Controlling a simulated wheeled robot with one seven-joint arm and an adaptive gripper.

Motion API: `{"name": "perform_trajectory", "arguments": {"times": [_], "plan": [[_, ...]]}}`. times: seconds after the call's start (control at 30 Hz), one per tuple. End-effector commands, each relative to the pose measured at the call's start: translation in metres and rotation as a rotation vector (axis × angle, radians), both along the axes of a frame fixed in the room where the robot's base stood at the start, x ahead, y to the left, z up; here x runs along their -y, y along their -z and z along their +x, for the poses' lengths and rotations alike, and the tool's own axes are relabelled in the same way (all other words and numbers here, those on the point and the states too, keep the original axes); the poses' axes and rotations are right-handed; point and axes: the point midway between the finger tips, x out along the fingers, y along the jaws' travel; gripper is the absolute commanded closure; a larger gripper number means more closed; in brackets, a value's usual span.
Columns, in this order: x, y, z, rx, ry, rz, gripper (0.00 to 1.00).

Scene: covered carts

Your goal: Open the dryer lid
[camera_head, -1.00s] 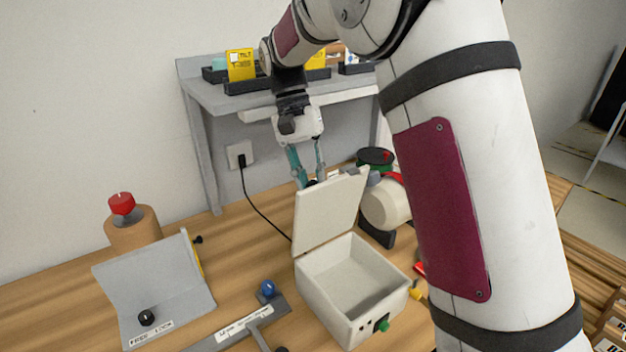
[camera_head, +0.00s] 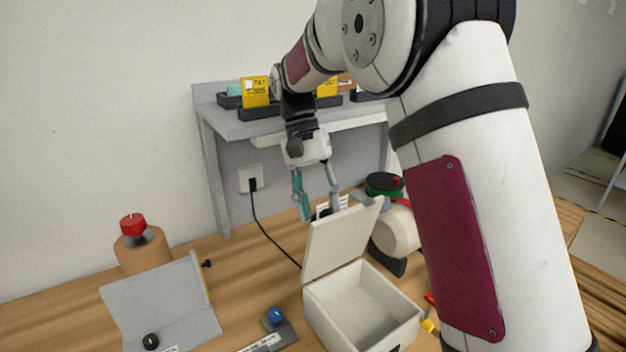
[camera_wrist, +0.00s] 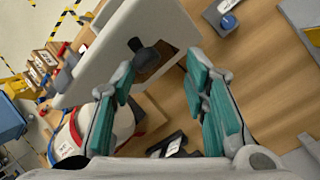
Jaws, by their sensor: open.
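The dryer is a white box (camera_head: 365,318) on the wooden bench, and its inside shows empty in the head view. Its lid (camera_head: 341,240) stands raised at the back edge, tilted up and slightly back. In the wrist view the lid (camera_wrist: 112,58) shows its outer face with a dark knob (camera_wrist: 146,55). My gripper (camera_head: 320,214) is open and empty, with teal finger pads, just behind the lid's upper edge. In the wrist view my gripper (camera_wrist: 163,92) has its fingers spread near the knob; I cannot tell whether a finger touches the lid.
A grey shelf (camera_head: 213,132) with yellow-labelled bins stands behind. A white cylinder (camera_head: 394,229) lies right of the lid. A red-knobbed wooden post (camera_head: 140,255), a grey angled panel (camera_head: 165,305) and a blue knob (camera_head: 275,315) are at left. A black cable (camera_head: 262,232) hangs from the socket.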

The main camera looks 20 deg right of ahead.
Motion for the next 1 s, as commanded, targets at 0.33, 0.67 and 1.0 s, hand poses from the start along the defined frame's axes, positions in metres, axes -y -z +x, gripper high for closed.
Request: {"name": "perform_trajectory", "arguments": {"times": [0.33,0.67,1.0], "plan": [[-0.009,-0.058,0.025,0.003,-0.001,0.001,0.59],[-0.014,-0.095,0.039,0.001,-0.002,0.001,0.59],[-0.014,-0.101,0.041,-0.001,-0.002,0.001,0.59]]}}
